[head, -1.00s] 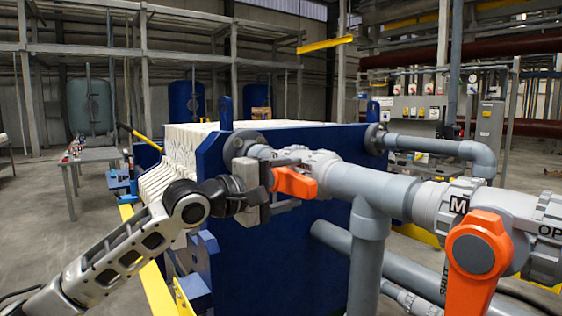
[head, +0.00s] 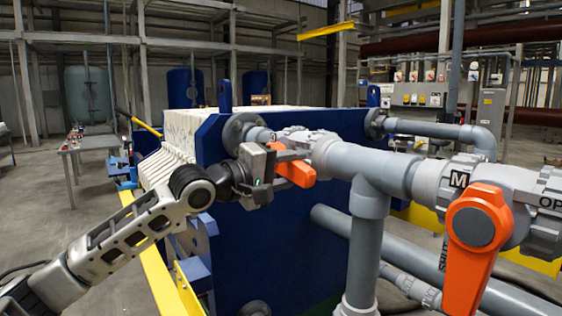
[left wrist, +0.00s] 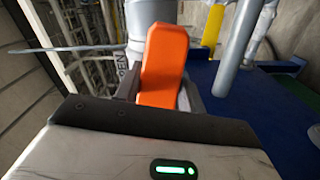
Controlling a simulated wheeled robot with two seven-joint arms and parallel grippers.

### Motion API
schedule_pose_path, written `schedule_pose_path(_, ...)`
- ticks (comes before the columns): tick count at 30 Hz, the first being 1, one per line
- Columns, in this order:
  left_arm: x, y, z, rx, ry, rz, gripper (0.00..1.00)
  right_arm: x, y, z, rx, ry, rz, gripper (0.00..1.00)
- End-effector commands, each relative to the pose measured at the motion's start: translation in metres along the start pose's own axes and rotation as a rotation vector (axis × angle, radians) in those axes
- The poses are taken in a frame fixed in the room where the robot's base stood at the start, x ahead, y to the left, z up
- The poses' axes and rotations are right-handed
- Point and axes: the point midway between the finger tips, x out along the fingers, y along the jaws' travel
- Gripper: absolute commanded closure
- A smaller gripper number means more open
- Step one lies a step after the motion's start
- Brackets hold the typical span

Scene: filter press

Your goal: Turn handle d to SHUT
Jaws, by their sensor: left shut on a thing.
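An orange handle (head: 296,171) sits on a grey valve (head: 310,144) on the pipe in front of the blue press plate. It slopes down to the right in the head view. I cannot read its letter. My left gripper (head: 273,168) is shut on this handle from the left. In the left wrist view the handle (left wrist: 163,62) stands between the fingers, with a label ending in "EN" beside it. A second orange handle (head: 470,255), on the nearer valve marked M, hangs down, with OPEN and SHUT lettering partly visible around it. My right gripper is not in view.
Grey pipes (head: 367,240) run down and across just right of the held handle. The blue press plate (head: 265,240) is close behind. A yellow rail (head: 152,275) runs below my left arm. Open floor lies at the left.

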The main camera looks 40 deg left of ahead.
Motion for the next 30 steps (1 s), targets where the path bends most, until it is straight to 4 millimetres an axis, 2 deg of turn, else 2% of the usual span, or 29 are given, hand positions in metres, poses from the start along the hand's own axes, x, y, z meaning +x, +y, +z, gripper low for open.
schedule_pose_path(1,0.0,-0.009,0.0,0.048,0.002,-0.011,0.9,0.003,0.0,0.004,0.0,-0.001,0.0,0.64)
schedule_pose_path(5,0.001,-0.013,-0.001,0.123,0.002,-0.013,0.9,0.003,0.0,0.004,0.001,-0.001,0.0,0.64)
schedule_pose_path(10,0.0,-0.028,-0.004,0.322,0.0,-0.018,0.9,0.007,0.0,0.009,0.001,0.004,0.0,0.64)
schedule_pose_path(25,0.0,-0.047,-0.018,0.752,-0.001,-0.019,0.9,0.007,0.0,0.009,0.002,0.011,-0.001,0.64)
schedule_pose_path(30,0.0,-0.049,-0.027,0.922,-0.005,-0.023,0.9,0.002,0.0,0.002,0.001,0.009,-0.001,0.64)
